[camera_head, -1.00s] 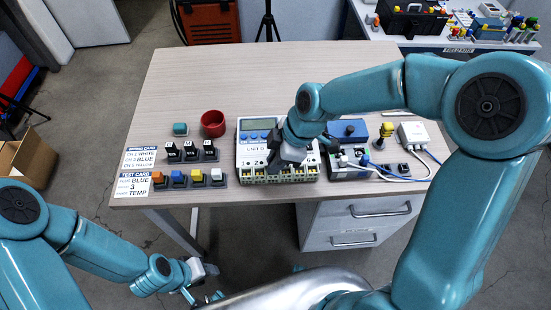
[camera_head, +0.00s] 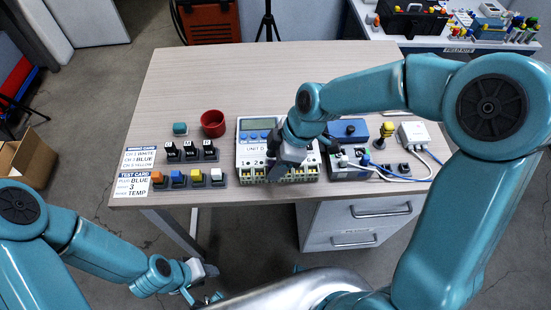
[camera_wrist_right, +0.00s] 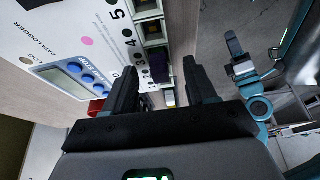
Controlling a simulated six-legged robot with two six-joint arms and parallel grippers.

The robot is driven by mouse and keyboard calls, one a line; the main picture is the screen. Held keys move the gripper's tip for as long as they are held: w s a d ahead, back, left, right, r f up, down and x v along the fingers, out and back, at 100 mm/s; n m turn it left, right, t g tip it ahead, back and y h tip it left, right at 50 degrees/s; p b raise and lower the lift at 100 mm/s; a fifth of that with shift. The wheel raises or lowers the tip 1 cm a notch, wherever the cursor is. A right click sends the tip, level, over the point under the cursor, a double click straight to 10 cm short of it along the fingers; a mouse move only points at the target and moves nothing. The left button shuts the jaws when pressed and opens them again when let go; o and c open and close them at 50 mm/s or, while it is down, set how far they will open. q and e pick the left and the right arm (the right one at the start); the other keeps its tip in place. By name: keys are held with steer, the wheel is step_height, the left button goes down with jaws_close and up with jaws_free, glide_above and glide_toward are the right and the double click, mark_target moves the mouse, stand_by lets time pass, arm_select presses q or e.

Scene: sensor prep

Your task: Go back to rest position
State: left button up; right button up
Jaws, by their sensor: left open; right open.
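My right gripper (camera_head: 276,170) is over the front part of the white data logger (camera_head: 254,136), labelled UNIT D. The right wrist view shows its two dark fingers (camera_wrist_right: 160,66) apart, with nothing clearly held between them. The logger's numbered terminals are beyond the fingers there, and its screen (camera_wrist_right: 62,80) and blue buttons lie to the left. In the head view the gripper hides part of the logger's terminal row. My left gripper (camera_head: 204,284) is open, low in front of the table, clear of the tabletop.
The table (camera_head: 240,75) is clear at the back. Labelled black blocks and coloured blocks stand left of the logger, with a red cup (camera_head: 213,123) behind. A blue box (camera_head: 348,130), a white box (camera_head: 414,135) and cables are at the right. Drawers (camera_head: 355,222) are below.

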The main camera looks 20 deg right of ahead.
steer(key=shift+r, duration=0.1)
steer(key=shift+r+p, duration=2.2)
steer(key=shift+r, duration=1.25)
steer(key=shift+s+f, duration=0.1)
